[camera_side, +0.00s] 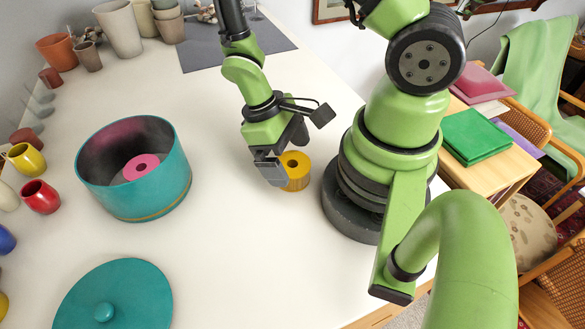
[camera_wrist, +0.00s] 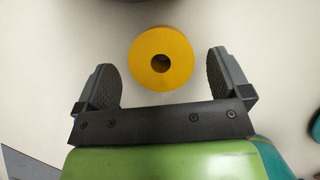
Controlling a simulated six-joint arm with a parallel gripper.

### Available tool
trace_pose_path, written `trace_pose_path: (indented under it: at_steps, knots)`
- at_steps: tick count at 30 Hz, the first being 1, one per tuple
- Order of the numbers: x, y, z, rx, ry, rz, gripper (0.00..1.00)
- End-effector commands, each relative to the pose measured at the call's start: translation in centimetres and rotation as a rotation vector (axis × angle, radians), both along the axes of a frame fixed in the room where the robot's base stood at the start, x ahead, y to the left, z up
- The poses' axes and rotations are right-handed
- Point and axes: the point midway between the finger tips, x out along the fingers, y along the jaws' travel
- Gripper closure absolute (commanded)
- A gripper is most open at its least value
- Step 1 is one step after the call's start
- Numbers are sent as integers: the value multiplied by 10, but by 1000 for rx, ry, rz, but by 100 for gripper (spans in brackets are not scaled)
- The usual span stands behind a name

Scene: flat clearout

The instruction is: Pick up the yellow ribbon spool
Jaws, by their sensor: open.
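The yellow ribbon spool (camera_side: 296,172) stands on the white table beside my arm's base, its round top with a dark centre hole facing up. My gripper (camera_side: 274,176) is low over the table at the spool's left side and hides part of it in the side view. In the wrist view the spool (camera_wrist: 161,58) shows between and a little beyond the two open fingers of my gripper (camera_wrist: 165,80). White table shows between the spool and each finger, and the gripper holds nothing.
A teal round tin (camera_side: 165,190) with a pink spool (camera_side: 141,167) inside stands to the left. Its teal lid (camera_side: 118,290) lies in front. Mugs (camera_side: 41,197) line the left edge, and pots (camera_side: 121,28) stand at the back. The table between tin and gripper is clear.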

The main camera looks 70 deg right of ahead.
Motion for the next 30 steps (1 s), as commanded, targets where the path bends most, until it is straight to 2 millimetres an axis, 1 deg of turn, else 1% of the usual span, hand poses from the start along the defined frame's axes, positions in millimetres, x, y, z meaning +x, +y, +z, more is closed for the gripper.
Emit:
trace_pose_path:
  at_steps: [1,3,6,14,17,18,21,30]
  knots:
    - [-4,0,-7,0,6,0,5]
    - [-6,0,-14,0,5,0,5]
    - [-9,0,-21,0,2,0,5]
    - [-9,0,-22,0,0,-1,5]
    - [-9,0,-22,0,0,0,25]
    - [-9,0,-22,0,0,0,34]
    - [-9,0,-22,0,-1,0,56]
    - [-9,0,-21,0,-1,0,56]
